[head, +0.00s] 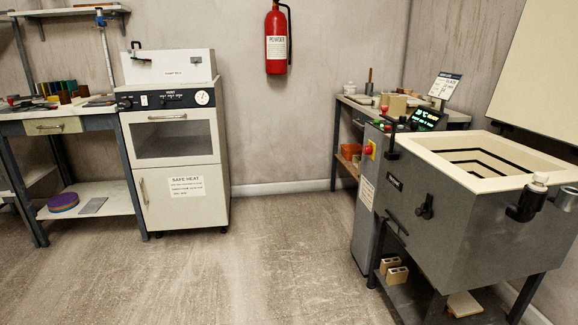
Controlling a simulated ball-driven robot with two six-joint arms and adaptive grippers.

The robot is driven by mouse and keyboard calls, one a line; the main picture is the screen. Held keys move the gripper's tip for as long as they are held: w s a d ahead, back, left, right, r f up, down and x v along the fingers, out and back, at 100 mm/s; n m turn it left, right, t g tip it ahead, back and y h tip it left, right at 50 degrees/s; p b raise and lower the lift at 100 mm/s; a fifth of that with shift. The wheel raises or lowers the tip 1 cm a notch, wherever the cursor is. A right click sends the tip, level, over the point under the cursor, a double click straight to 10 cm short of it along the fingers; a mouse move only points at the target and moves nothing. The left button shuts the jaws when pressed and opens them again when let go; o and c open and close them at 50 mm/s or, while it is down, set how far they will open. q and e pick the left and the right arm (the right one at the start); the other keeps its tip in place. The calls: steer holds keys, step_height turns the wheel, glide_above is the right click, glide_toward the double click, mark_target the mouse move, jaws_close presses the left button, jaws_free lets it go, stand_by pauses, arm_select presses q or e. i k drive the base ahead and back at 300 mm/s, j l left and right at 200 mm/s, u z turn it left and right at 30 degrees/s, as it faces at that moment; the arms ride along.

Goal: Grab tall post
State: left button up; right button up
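I cannot single out a tall post for certain. On the back table (350,100) in the corner stand several beige blocks (397,104), small and partly hidden behind the kiln's control panel. A slim dark upright piece (369,82) stands among the items there. Two short beige blocks with holes (397,275) sit on the low shelf under the open kiln (432,240) at right. Neither of my grippers shows in the head view.
The kiln's open lid (540,75) rises at right. A white oven cabinet (180,150) and a workbench (70,124) with small items stand at left. A red extinguisher (276,40) hangs on the wall. The middle floor (260,265) is clear.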

mark_target(396, 104)
steer(key=i+j, duration=0.1)
steer(key=i, duration=2.2)
